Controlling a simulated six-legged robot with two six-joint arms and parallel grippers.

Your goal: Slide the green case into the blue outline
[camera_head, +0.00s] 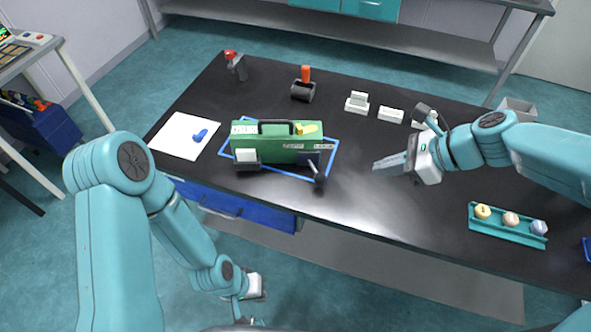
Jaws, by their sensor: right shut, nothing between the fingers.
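The green case (275,142) stands on the black table at the left centre, its dark handle on top and a yellow item on its top right. The blue outline (331,160) is a thin line on the table around the case's base.
A white sheet (170,138) with a blue item lies left of the case. A dark holder with an orange handle (305,75), a red-topped tool (233,62) and white blocks (391,116) stand behind. A teal tray (485,229) with coloured pieces is at the right. The table's front middle is clear.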

